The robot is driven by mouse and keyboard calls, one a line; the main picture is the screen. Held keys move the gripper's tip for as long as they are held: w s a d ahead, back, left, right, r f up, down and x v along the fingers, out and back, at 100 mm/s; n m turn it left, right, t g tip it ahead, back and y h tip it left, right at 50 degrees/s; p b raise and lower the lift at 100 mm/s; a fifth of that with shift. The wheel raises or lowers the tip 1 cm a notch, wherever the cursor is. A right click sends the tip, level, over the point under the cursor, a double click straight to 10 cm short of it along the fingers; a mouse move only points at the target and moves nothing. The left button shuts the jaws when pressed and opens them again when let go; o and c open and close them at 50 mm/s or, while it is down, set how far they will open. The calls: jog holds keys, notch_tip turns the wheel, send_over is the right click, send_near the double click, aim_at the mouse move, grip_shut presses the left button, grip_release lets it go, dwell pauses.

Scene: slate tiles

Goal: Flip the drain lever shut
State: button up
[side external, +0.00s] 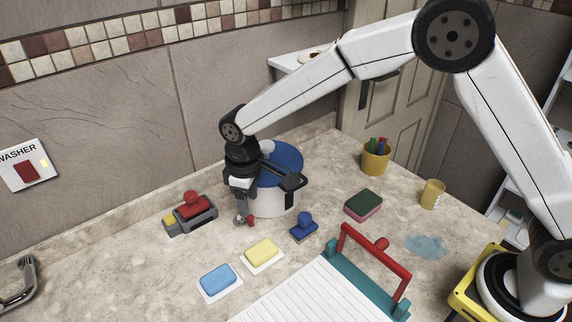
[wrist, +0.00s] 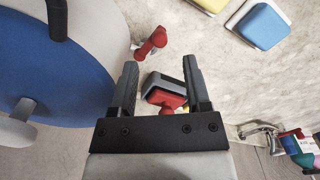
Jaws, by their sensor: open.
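A white drum-shaped vessel (side external: 272,201) with a blue lid (side external: 283,163) stands on the counter. It fills the left of the wrist view, with its blue lid (wrist: 45,70). A small red drain lever (side external: 250,221) sits low on its front left side, and it also shows in the wrist view (wrist: 153,42) beside the vessel wall. My gripper (side external: 241,205) points down next to the vessel, close to the lever. In the wrist view my gripper (wrist: 160,70) is open and empty, with the lever beyond the fingertips, nearer the left finger. I cannot tell whether they touch.
A red and grey device (side external: 191,211) stands left of my gripper. A blue-knobbed block (side external: 304,228), a yellow block (side external: 262,252) and a blue block (side external: 218,280) lie in front. A teal and red frame (side external: 345,270) stands at the front right. A puddle (side external: 426,246) lies right.

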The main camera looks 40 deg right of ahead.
aim_at(250, 216)
jog(key=shift+f, duration=2.45)
grip_shut()
